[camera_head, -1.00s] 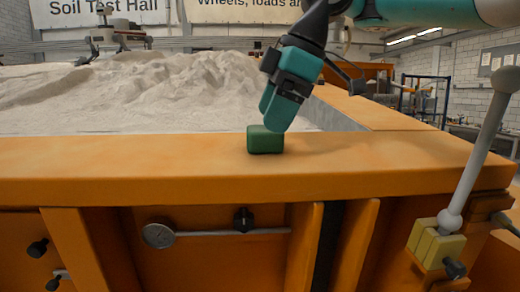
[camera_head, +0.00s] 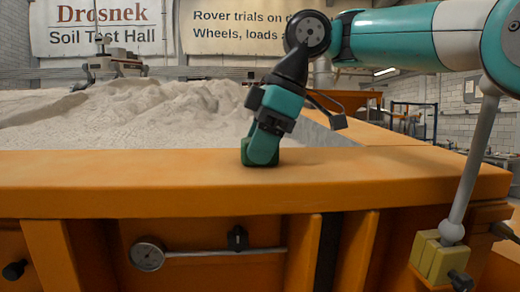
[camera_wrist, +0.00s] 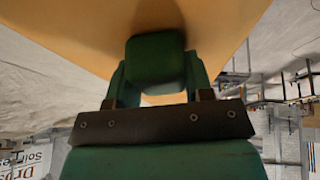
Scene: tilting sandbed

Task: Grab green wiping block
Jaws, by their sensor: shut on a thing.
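The green wiping block (camera_head: 268,158) is a small dark green block with rounded edges on the flat top of the orange rim (camera_head: 380,170) of the sandbed. My gripper (camera_head: 262,150) points down over it, with its teal fingers around the block. In the wrist view the block (camera_wrist: 155,56) sits between the two fingers of my gripper (camera_wrist: 157,72), which are shut on it. The head view shows no clear gap under the block. The near finger hides part of the block in the head view.
Pale sand (camera_head: 140,112) lies heaped behind the rim. A grey lever (camera_head: 472,165) with a yellow block at its foot stands at the right front. The rim top is clear on both sides.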

